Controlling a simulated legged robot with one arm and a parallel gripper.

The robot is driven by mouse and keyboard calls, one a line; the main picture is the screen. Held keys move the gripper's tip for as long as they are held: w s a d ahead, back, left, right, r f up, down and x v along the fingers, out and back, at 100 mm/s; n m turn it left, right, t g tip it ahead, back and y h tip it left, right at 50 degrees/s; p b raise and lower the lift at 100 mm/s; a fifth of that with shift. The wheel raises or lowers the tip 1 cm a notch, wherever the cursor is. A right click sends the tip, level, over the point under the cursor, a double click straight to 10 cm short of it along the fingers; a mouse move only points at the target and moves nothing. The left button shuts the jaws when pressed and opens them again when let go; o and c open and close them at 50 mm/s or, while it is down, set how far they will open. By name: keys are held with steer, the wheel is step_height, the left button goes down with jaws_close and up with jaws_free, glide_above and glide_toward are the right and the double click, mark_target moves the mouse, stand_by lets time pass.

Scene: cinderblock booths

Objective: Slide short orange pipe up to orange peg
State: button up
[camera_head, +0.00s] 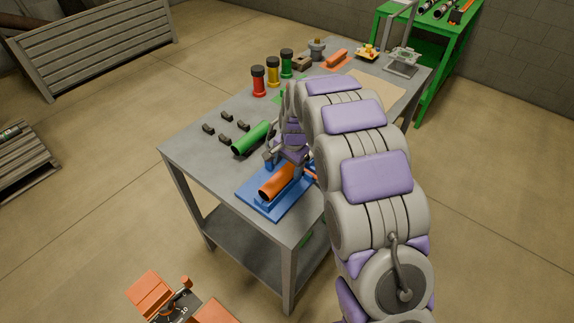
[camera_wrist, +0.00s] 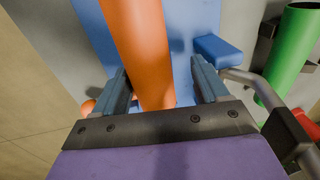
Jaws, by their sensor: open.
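The short orange pipe (camera_head: 276,183) lies along the blue base plate (camera_head: 248,192) near the table's front corner. My gripper (camera_head: 286,160) is just above the pipe's far end in the head view. In the wrist view the orange pipe (camera_wrist: 137,45) runs between the two blue-grey fingers of my gripper (camera_wrist: 160,75), which are open on either side of it. The pipe is nearer the left finger; I cannot tell if they touch. A small orange piece (camera_head: 312,173) shows beside my gripper; I cannot tell whether it is the orange peg. My arm hides the plate's right part.
A green pipe (camera_head: 252,138) lies left of my gripper, with several small black blocks (camera_head: 226,117) beyond. Red (camera_head: 258,82), yellow (camera_head: 273,72) and green (camera_head: 287,63) pieces stand further back. A blue block (camera_wrist: 217,48) is close to the right finger.

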steer(key=shift+s+d+f, duration=0.3)
steer(key=shift+s+d, duration=0.05)
steer(key=shift+s, duration=0.05)
step_height(320, 180, up, 16)
steer(key=s+d+p, duration=0.1)
steer(key=d+p, duration=0.1)
steer(key=p, duration=0.1)
steer(key=s+d+r+n, duration=0.2)
steer(key=s+d+r, duration=0.25)
steer(key=s, duration=0.55)
steer(key=s+d+n+g, duration=0.1)
steer(key=s+d+n, duration=0.1)
steer(key=s, duration=1.4)
steer(key=s+d+f+n+g+h, duration=0.1)
steer(key=s+d, duration=0.4)
steer(key=s, duration=1.1)
steer(key=n+g, duration=0.1)
steer(key=n, duration=0.1)
steer(key=shift+f+n, duration=0.2)
steer(key=shift+n, duration=0.1)
steer(key=shift+w, duration=0.1)
